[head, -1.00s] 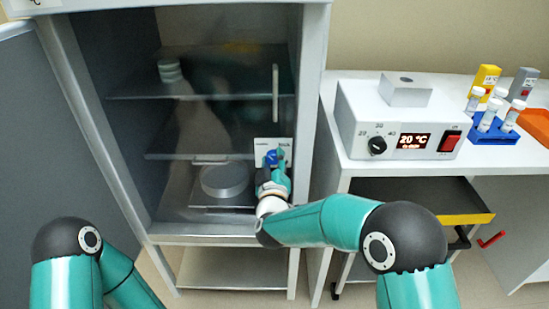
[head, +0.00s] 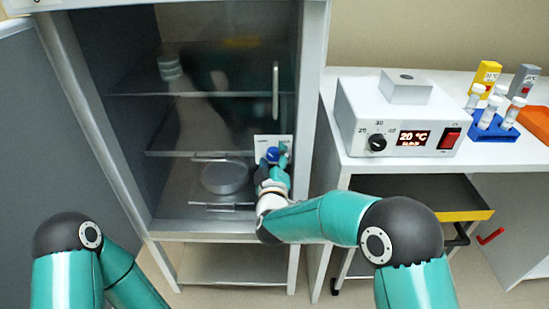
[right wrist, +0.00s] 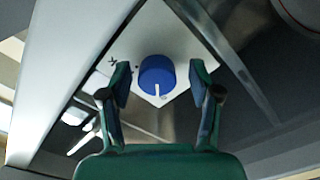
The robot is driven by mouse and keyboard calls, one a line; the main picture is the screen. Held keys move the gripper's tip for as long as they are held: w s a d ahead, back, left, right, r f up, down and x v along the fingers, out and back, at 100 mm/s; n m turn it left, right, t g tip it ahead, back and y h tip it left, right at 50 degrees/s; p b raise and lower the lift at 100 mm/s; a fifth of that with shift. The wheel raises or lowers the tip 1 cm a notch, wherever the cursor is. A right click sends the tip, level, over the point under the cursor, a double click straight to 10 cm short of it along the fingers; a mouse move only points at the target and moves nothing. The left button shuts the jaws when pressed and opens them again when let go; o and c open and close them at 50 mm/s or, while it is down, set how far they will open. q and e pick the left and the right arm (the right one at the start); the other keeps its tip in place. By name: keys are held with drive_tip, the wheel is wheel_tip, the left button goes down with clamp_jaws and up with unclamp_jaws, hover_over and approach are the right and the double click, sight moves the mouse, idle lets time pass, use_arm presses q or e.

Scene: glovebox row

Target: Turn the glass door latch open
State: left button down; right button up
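The latch is a round blue knob (head: 272,154) on a white plate (head: 259,140) at the lower right of the glass door (head: 225,110). In the right wrist view, the knob (right wrist: 157,75) has a white mark pointing down in the picture, towards my gripper. My right gripper (head: 273,166) is in front of the plate. Its fingers (right wrist: 160,82) are open, one on each side of the knob, with gaps visible on both sides. I cannot tell whether the tips reach the knob's depth. My left gripper is out of view; only its arm shows.
A vertical handle (head: 275,92) is on the door above the latch. Behind the glass are shelves and a round grey dish (head: 225,177). To the right, a bench carries a white heater box (head: 400,118) and a blue tube rack (head: 492,127); a drawer (head: 420,192) is below.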

drive_tip(key=s, duration=1.2)
drive_tip(key=shift+d, duration=0.1)
idle(0.4)
